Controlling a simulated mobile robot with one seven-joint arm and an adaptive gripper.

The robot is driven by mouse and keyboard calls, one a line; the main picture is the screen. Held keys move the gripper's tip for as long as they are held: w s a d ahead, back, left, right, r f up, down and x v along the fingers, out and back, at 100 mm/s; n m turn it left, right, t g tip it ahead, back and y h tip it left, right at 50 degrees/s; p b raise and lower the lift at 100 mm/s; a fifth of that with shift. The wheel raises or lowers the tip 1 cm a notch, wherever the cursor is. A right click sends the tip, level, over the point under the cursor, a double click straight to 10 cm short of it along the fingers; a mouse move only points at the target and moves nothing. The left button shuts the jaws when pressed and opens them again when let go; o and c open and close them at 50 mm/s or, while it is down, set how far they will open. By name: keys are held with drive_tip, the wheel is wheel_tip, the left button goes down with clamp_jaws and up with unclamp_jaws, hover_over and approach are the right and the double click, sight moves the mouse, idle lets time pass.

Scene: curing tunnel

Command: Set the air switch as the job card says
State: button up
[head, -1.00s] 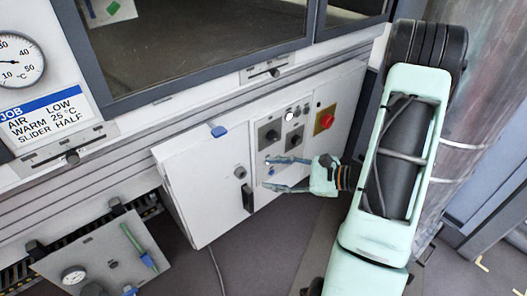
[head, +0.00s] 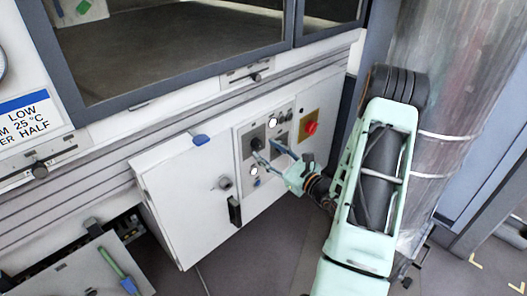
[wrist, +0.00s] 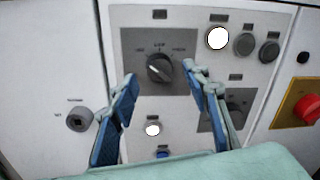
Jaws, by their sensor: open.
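The job card (head: 28,118) is cut off at the left of the head view; "LOW", "25 °C" and "HALF" are readable. A black rotary switch (wrist: 160,68) on a dark plate faces me in the wrist view, with three position marks above it. Its label is too small to read. Its grip bar tilts from upper left to lower right. A second rotary switch (wrist: 237,104) sits lower right, partly behind a finger. My gripper (wrist: 160,75) is open and empty. Its blue-padded fingers straddle the first switch from below. In the head view my gripper (head: 264,148) is at the panel.
A lit white lamp (wrist: 217,38) and dark buttons (wrist: 244,44) sit upper right of the switch. Another lit lamp (wrist: 152,129) is below. A red button (wrist: 306,108) on a yellow plate is at the right. A keyed knob (wrist: 79,120) is at the left.

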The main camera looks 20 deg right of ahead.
drive_tip(key=shift+x, duration=1.05)
drive_tip(key=c, duration=1.2)
drive_tip(key=shift+o, duration=0.2)
